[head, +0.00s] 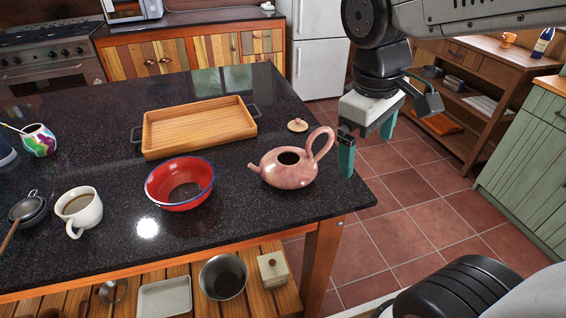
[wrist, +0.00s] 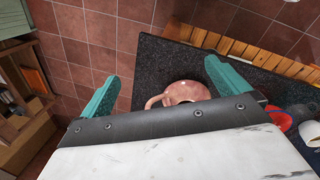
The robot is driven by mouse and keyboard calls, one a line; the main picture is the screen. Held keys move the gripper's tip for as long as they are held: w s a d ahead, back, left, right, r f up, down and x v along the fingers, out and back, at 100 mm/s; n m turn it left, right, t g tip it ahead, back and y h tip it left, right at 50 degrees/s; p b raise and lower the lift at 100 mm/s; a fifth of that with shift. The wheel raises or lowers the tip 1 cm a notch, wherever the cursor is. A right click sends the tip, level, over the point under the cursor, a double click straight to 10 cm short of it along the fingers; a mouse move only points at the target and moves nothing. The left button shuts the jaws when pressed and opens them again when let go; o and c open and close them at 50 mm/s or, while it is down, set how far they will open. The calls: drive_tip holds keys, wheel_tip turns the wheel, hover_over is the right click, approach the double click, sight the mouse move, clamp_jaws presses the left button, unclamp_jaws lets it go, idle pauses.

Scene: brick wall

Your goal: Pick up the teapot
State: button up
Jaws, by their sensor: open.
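The pink teapot (head: 288,168) stands upright and open-topped on the dark counter (head: 225,235), near its right edge. Its spout points left and its tall loop handle rises on the right. Its small lid (head: 298,125) lies on the counter behind it. My gripper (head: 364,148) hangs to the right of the teapot, past the handle, with its teal fingers apart and nothing between them. In the wrist view the teapot (wrist: 185,92) shows beyond my gripper (wrist: 165,85), between the two fingers in the picture, its lower part hidden by the gripper body.
A red bowl (head: 172,198) stands left of the teapot, and a wooden tray (head: 200,145) lies behind. A coffee mug (head: 78,210) and a colourful cup (head: 39,140) are farther left. A shelf below holds a metal pot (head: 223,276). Tiled floor is open to the right.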

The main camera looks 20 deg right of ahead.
drive_tip(key=w+a+f+n+h, duration=0.1)
drive_tip(key=w+a+f+n, duration=0.15)
drive_tip(key=w+n, duration=0.35)
drive_tip(key=n+h, duration=0.2)
drive_tip(key=n, duration=0.1)
approach(313, 161)
drive_tip(key=shift+s+d+f+g, duration=0.1)
drive_tip(key=shift+s+f+g, duration=0.15)
drive_tip(key=shift+g, duration=0.15)
drive_tip(key=shift+w+f+n, duration=0.2)
drive_tip(key=shift+w+n, duration=0.05)
drive_tip(key=shift+n, duration=0.15)
drive_tip(key=x, duration=0.7)
drive_tip(key=shift+w+d+f, duration=0.15)
drive_tip(key=shift+w+f, duration=0.05)
drive_tip(key=shift+f, duration=0.1)
clamp_jaws()
